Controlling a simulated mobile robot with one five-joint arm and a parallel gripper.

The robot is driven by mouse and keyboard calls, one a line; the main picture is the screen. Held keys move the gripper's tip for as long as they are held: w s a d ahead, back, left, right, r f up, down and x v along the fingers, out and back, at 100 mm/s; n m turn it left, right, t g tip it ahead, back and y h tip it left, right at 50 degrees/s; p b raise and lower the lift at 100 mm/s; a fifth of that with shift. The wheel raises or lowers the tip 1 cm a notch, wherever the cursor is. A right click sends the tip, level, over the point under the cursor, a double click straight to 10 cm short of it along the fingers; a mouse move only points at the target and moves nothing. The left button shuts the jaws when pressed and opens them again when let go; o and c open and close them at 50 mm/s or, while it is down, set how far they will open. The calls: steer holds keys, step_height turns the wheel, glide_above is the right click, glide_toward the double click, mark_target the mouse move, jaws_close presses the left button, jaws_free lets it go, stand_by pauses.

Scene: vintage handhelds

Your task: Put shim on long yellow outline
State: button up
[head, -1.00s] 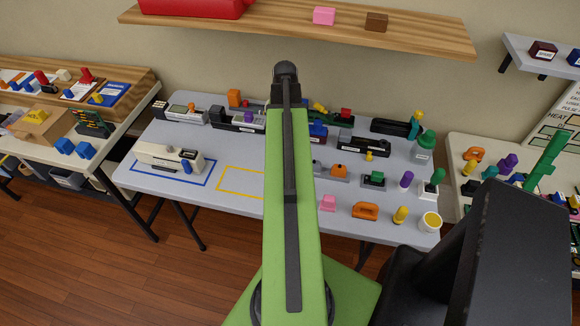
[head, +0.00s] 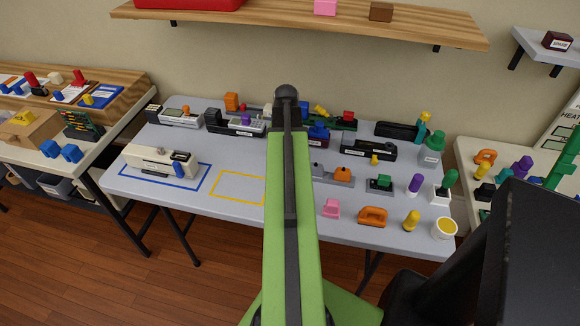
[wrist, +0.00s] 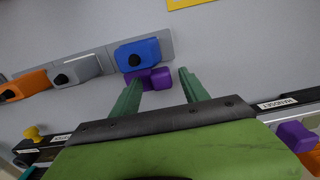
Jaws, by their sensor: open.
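The yellow outline (head: 240,187) lies on the grey table in the head view, and my green arm hides its right part. A yellow line (wrist: 190,3) shows at the top edge of the wrist view. My gripper (wrist: 160,79) is open, its two green fingers pointing at the table. A purple piece (wrist: 161,78) lies between and just beyond the fingertips, beside a blue block (wrist: 138,53) on a grey strip. No label shows which piece is the shim. The head view does not show the fingertips.
The strip also carries a grey block (wrist: 77,70), with an orange one (wrist: 25,85) further left. A cream device (head: 160,160) stands in a blue outline (head: 206,178). Several handhelds line the table's back. A pink block (head: 331,208) and orange handle (head: 373,216) sit at the front right.

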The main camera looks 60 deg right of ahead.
jaws_close()
steer(key=shift+r, duration=0.1)
steer(key=shift+r+p, duration=0.55)
steer(key=shift+p, duration=0.05)
steer(key=r+p, duration=0.4)
steer(key=shift+s+r, duration=0.1)
steer(key=shift+s, duration=0.2)
steer(key=s+r+p, duration=0.5)
steer(key=s, duration=0.6)
steer(key=shift+d+r+p, duration=0.25)
steer(key=shift+r+p, duration=0.05)
steer(key=shift+p, duration=0.1)
